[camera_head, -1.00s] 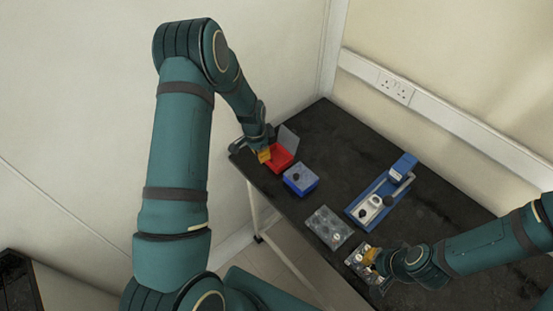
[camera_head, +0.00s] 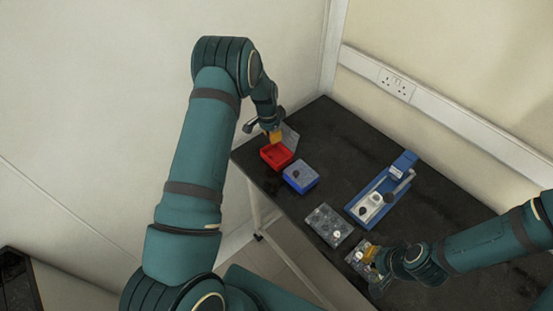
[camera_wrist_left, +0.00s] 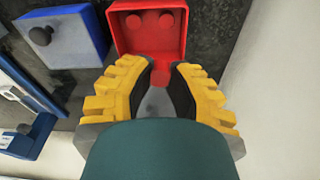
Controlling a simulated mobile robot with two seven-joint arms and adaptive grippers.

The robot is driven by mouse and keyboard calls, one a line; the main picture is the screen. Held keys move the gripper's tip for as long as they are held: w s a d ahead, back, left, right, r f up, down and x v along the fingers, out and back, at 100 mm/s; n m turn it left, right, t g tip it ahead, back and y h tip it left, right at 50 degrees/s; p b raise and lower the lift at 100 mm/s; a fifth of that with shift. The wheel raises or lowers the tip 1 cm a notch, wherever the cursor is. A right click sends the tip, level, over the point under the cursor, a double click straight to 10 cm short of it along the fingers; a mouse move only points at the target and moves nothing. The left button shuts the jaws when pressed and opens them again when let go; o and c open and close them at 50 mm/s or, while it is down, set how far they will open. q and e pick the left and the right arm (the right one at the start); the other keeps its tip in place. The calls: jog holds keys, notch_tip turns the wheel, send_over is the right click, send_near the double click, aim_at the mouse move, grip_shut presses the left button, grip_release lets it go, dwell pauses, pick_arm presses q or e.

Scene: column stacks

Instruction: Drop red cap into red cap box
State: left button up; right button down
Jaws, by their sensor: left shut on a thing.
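My left gripper (camera_head: 275,137) is above the box's back edge. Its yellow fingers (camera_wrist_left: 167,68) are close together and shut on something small. I take this to be the red cap, but it cannot be told apart from the red box behind. My right gripper (camera_head: 372,256) is over a small tray; its fingertips are too small to judge.
A blue box (camera_head: 301,178) with a dark knob stands beside the red box. A grey tray (camera_head: 328,225), a second small tray (camera_head: 357,256) and a blue device with a lever (camera_head: 384,192) are further right. The black table (camera_head: 335,135) is clear at the back.

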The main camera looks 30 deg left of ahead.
pick_arm(q)
jog(key=shift+f, duration=0.8)
pick_arm(e)
jog(key=shift+f, duration=0.4)
pick_arm(q)
jog(key=o, duration=0.7)
jog(key=r, duration=0.8)
jog(key=s+r, duration=0.1)
jog(key=r, duration=0.3)
jog(key=shift+s+a, duration=0.1)
jog(key=shift+a, duration=0.3)
